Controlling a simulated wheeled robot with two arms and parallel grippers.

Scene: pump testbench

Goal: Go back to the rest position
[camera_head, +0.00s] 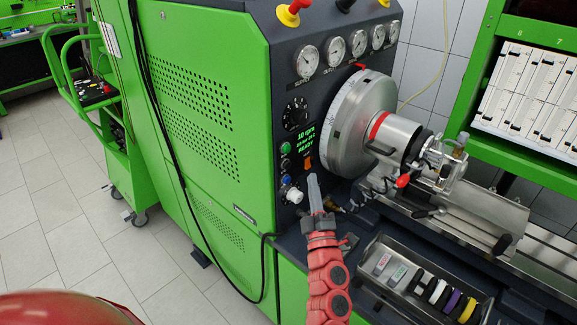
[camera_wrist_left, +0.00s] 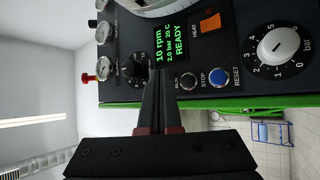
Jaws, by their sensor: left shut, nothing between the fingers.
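My left gripper (camera_head: 313,180) is shut and empty, its fingers pointing up in front of the dark control panel. In the left wrist view its closed fingers (camera_wrist_left: 161,90) end just beside the green display (camera_wrist_left: 170,45), which reads 10 rpm, 2.0 bar and READY. In that view a blue button (camera_wrist_left: 219,78) near the RESET label and a white bar knob (camera_wrist_left: 279,46) lie to the right of the fingers. An orange HEAT switch (camera_wrist_left: 210,23) is above them. I cannot tell whether the fingertips touch the panel. My right gripper is not in view.
The green testbench (camera_head: 200,110) carries gauges (camera_head: 307,60) and a large round metal drum (camera_head: 350,125). A tray (camera_head: 372,282) with several small items lies right of my left arm. A green cart (camera_head: 130,165) stands at left; the tiled floor (camera_head: 60,220) before it is clear.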

